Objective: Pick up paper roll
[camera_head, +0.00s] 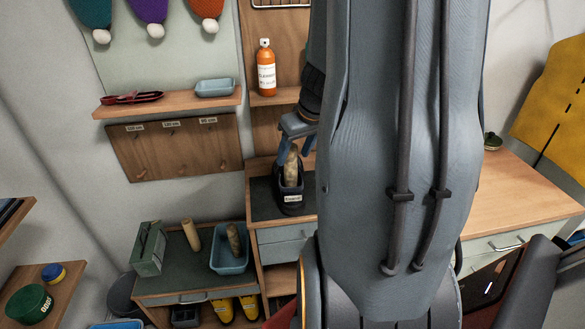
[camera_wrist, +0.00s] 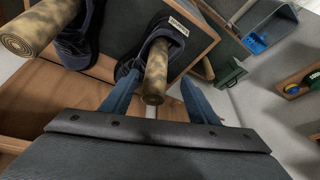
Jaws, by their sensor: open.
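A mottled tan-brown roll (camera_head: 291,168) stands upright in a dark labelled holder (camera_head: 292,197) on the chest in the head view. My gripper (camera_head: 297,146) is open just above and around its upper end. In the wrist view the same roll (camera_wrist: 156,75) shows between my two blue fingers (camera_wrist: 158,100), with gaps on both sides; no grip shows. The dark holder (camera_wrist: 130,65) surrounds its lower part. My arm hides much of the head view's middle.
An orange bottle (camera_head: 266,68) stands on the shelf above. The wooden worktop (camera_head: 520,195) at right is mostly clear.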

